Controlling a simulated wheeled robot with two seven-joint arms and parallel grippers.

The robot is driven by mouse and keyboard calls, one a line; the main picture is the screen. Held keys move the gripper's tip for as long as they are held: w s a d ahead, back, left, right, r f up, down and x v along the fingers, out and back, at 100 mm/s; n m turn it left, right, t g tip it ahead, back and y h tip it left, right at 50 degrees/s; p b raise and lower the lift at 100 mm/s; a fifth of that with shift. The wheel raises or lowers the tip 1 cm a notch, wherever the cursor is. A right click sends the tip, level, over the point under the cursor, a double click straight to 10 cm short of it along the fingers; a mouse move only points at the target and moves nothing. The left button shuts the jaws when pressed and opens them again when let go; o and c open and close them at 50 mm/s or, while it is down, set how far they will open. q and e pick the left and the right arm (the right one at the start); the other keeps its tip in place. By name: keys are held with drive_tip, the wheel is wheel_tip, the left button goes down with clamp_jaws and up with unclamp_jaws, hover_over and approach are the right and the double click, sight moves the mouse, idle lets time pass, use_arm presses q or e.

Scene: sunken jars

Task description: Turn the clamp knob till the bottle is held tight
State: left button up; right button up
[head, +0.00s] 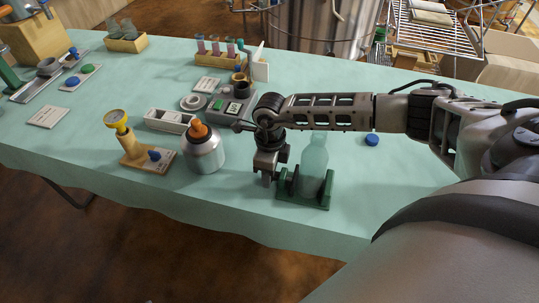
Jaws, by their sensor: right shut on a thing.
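A pale green, translucent bottle (314,163) stands upright in a dark green clamp (316,203) near the front edge of the table. I cannot tell whether the clamp's jaw touches the bottle. My left gripper is not in view.
A grey jar with an orange top (204,155) stands left of my right gripper. Further left is a wooden stand with a yellow dial (130,145). A grey device (229,108) sits behind the gripper. A blue cap (371,139) lies right of the bottle. The table's front right is clear.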

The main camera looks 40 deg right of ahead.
drive_tip(key=shift+a+t+h, duration=0.2)
drive_tip(key=shift+t+h, duration=0.7)
drive_tip(key=shift+s+a+f+t+h+b, duration=0.15)
drive_tip(key=shift+t+h+b, duration=0.6)
drive_tip(key=shift+h, duration=0.15)
use_arm(q)
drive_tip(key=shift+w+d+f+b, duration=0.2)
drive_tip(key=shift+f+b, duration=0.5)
drive_tip(key=shift+b, duration=0.1)
use_arm(e)
drive_tip(key=shift+t+h, duration=0.55)
drive_tip(key=shift+h, duration=0.15)
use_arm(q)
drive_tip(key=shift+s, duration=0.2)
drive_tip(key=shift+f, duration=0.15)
use_arm(e)
drive_tip(key=o, duration=1)
drive_tip(key=shift+s, duration=0.1)
